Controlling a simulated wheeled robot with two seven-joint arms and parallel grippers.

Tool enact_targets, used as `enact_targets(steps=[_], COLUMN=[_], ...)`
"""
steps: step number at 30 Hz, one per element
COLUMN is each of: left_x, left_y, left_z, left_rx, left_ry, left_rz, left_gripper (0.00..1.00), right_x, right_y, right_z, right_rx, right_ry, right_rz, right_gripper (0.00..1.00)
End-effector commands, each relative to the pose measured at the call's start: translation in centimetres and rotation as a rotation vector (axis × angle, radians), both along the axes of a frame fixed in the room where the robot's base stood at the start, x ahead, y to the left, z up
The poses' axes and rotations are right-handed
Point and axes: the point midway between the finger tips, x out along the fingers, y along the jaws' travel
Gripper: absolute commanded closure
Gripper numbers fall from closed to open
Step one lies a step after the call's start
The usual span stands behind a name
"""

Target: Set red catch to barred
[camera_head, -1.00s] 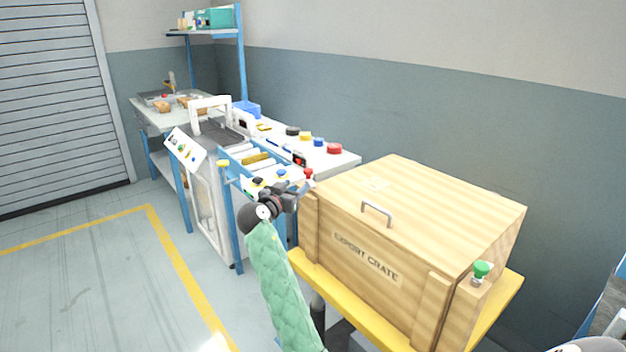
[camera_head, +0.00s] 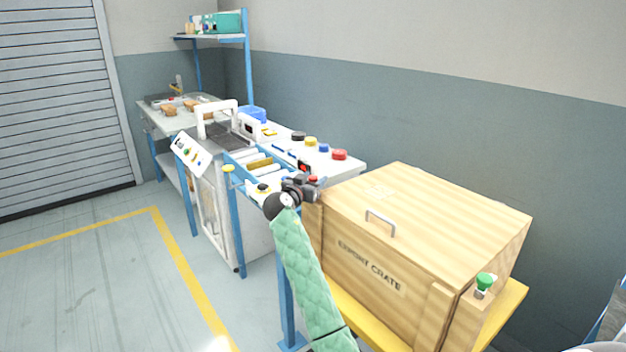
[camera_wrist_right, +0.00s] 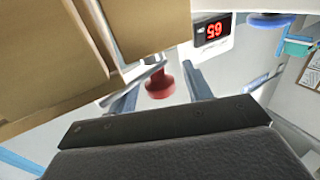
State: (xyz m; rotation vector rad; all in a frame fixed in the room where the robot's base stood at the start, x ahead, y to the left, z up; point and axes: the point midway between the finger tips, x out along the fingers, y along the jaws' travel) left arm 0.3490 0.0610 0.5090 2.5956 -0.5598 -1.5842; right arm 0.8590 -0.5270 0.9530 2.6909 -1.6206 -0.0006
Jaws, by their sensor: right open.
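The red catch (camera_head: 313,179) is a small red knob at the far left end of the wooden crate (camera_head: 445,215). It is partly hidden by my right gripper (camera_head: 317,184) in the head view. In the right wrist view the red catch (camera_wrist_right: 159,82) shows as a red knob beside a grey metal bar (camera_wrist_right: 134,81), close to the crate's wooden side (camera_wrist_right: 60,60). My right gripper (camera_wrist_right: 160,94) is open, with one finger to each side of the knob in that picture. I cannot tell whether a finger touches it. My left gripper is out of view.
A green knob (camera_head: 484,281) stands at the crate's near right corner, and a metal handle (camera_head: 380,221) is on its lid. Behind my gripper is a bench with a roller section (camera_head: 258,163) and several coloured buttons, including a red one (camera_head: 339,155). A red-digit display (camera_wrist_right: 212,30) is nearby.

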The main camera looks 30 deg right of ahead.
Motion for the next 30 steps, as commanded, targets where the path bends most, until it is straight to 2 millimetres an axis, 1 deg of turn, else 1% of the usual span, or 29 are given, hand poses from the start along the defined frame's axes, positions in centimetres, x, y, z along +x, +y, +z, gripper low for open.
enact_targets(steps=[5,6,8,12,19,25,26,27,30], left_x=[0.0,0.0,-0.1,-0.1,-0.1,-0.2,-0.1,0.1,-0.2], left_y=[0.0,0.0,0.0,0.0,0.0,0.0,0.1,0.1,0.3], left_z=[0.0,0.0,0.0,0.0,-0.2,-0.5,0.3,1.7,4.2], left_rx=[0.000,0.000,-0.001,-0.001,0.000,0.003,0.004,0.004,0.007], left_ry=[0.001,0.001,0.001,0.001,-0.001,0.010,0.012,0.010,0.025], left_rz=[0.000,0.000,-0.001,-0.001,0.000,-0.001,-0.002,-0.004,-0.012], left_gripper=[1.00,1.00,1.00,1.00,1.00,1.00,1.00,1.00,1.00], right_x=[0.0,0.0,0.0,0.0,0.0,-0.1,-0.1,-0.1,0.0], right_y=[0.0,0.0,0.0,0.0,0.0,-0.1,-0.1,-0.1,0.0], right_z=[0.0,0.0,0.0,0.0,-0.1,0.0,0.1,0.1,0.2], right_rx=[0.000,0.000,0.000,0.000,0.002,0.003,0.003,0.003,0.002], right_ry=[0.000,0.000,0.000,0.000,0.000,0.001,0.001,0.001,0.003], right_rz=[0.000,0.000,0.000,0.000,0.039,0.184,0.206,0.234,0.299], right_gripper=[0.50,0.54,0.66,0.93,0.94,0.94,0.94,0.94,0.94])
